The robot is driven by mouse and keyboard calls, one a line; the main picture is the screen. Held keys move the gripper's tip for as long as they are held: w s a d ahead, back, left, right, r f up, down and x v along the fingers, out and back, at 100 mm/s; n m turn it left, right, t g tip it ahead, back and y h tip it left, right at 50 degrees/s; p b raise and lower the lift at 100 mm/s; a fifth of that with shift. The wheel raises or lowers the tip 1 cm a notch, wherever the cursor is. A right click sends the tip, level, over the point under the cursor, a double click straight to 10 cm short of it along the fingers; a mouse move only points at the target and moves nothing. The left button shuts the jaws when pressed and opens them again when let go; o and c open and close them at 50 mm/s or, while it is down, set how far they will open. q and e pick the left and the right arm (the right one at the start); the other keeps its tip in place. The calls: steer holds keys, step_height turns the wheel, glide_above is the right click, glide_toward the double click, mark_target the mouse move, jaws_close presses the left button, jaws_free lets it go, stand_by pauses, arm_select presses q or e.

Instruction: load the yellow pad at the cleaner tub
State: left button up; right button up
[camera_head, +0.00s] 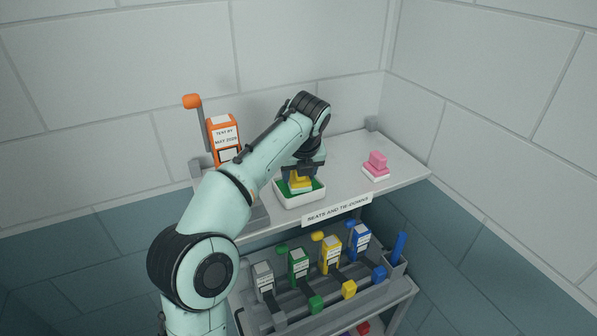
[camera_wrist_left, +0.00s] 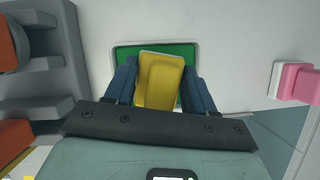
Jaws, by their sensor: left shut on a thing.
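My left gripper (camera_head: 301,175) is shut on the yellow pad (camera_head: 300,184). In the left wrist view the yellow pad (camera_wrist_left: 160,80) sits between the two dark fingers of the gripper (camera_wrist_left: 160,85). The cleaner tub (camera_head: 301,204) is a white tray with a green inside, standing on the upper shelf. The pad is over or in the tub; I cannot tell whether it touches the green. The tub's green inside (camera_wrist_left: 125,57) shows behind the pad in the left wrist view. My right gripper is not in view.
A pink pad (camera_head: 377,160) on a white base stands at the shelf's right. An orange device (camera_head: 222,138) with a lever stands at the back left. Several coloured labelled units, including a yellow one (camera_head: 330,252), fill the lower shelf. The shelf (camera_head: 345,160) is clear between tub and pink pad.

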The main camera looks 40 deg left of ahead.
arm_select(q)
steer(key=shift+w+r, duration=0.1)
steer(key=shift+r, duration=3.3)
